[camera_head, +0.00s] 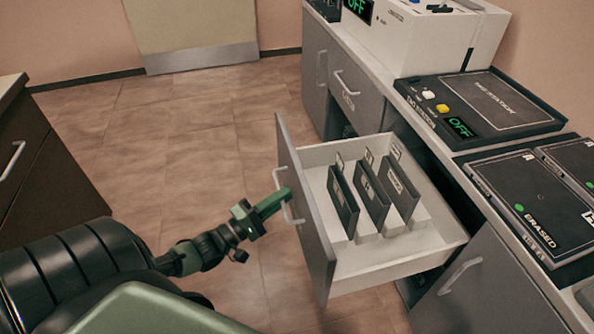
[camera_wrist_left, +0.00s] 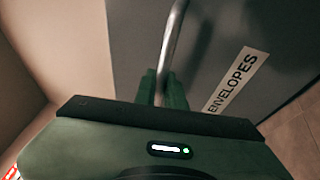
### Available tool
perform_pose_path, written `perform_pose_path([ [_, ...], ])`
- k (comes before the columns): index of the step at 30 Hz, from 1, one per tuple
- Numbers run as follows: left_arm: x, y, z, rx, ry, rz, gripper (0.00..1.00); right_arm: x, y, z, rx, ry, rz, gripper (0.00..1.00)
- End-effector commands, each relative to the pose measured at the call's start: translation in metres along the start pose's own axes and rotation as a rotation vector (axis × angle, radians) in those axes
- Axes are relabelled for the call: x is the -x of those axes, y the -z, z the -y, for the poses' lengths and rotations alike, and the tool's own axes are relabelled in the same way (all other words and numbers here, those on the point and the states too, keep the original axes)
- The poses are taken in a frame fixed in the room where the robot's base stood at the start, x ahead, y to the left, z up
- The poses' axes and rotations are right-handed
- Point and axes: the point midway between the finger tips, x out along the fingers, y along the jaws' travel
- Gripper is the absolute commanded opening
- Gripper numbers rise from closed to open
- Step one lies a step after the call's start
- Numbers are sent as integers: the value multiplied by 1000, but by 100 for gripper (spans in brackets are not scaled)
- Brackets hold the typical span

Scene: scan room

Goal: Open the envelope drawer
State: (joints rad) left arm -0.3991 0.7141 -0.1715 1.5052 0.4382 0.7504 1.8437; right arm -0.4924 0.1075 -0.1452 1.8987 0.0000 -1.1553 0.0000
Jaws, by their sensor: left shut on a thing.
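The envelope drawer (camera_head: 388,264) stands pulled out from the grey counter in the head view. It holds several dark upright folders in white racks. Its grey front panel faces left, and in the left wrist view the front (camera_wrist_left: 230,40) carries a label (camera_wrist_left: 230,80) reading ENVELOPES. My left gripper (camera_head: 284,200) is shut on the drawer's metal handle (camera_head: 284,181); in the left wrist view its green fingers (camera_wrist_left: 163,90) sit on both sides of the handle bar (camera_wrist_left: 172,40). My right gripper is not in view.
Another closed drawer (camera_head: 355,90) and cabinet doors line the counter. A dark cabinet (camera_head: 40,160) stands at left. Tiled floor (camera_head: 190,130) lies open between.

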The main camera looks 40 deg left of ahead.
Motion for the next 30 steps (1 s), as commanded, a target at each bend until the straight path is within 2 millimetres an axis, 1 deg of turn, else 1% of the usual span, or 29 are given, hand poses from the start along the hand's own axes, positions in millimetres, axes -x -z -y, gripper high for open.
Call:
perform_pose_path([
  [3, 10, 4, -2, -1, 4, 1, 0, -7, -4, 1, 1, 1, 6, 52],
  [9, 18, 8, -3, 0, 1, 0, 0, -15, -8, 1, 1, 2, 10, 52],
  [22, 20, 8, -3, 1, 2, 0, 0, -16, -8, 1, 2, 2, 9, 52],
  [23, 20, 8, -3, 1, 2, 0, 16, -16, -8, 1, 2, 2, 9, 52],
  [24, 20, 8, -3, 1, 2, 0, 28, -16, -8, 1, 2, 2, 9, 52],
  [25, 20, 8, -3, 1, 2, 0, 32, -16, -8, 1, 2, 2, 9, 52],
  [30, 20, 8, -4, 1, 1, 0, 32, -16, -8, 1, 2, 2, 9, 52],
])
